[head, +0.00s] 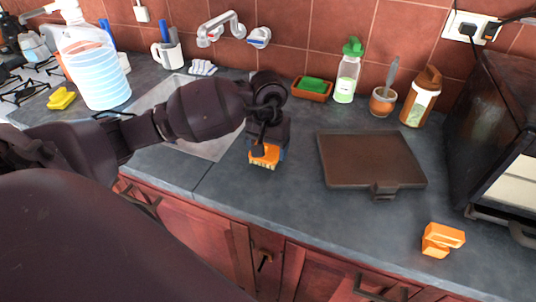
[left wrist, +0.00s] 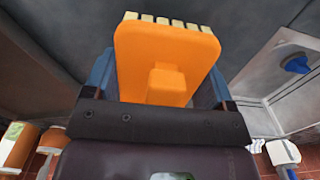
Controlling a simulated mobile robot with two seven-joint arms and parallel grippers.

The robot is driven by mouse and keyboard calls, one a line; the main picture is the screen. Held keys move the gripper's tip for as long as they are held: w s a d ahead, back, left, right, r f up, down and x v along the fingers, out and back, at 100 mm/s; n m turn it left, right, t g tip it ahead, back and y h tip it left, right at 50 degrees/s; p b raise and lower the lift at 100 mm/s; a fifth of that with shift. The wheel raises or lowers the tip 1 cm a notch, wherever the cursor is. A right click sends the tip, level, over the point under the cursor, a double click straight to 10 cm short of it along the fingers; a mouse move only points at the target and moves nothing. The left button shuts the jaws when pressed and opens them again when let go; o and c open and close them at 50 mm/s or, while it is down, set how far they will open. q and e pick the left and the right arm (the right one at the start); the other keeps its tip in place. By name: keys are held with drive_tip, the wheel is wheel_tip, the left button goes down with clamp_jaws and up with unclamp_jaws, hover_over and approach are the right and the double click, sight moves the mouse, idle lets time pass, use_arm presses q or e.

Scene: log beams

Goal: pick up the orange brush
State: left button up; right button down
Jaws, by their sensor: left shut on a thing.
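The orange brush (head: 264,154) with pale bristles is between the fingers of my left gripper (head: 268,146), near the front-middle of the grey counter. In the left wrist view the brush's orange body (left wrist: 165,60) fills the space between the two blue-grey fingers, with its row of bristles at the top edge. My left gripper is shut on it. I cannot tell whether the bristles touch the counter. My right gripper is not in view.
A brown board (head: 370,158) lies to the right, with an orange object (head: 441,240) near the front edge. A green-capped bottle (head: 347,72), a sponge dish (head: 311,90) and a jar (head: 420,97) stand along the wall. A sink (head: 190,110) lies left, under my arm.

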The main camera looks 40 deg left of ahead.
use_arm(q)
wheel_tip(320, 180, up, 17)
idle(0.4)
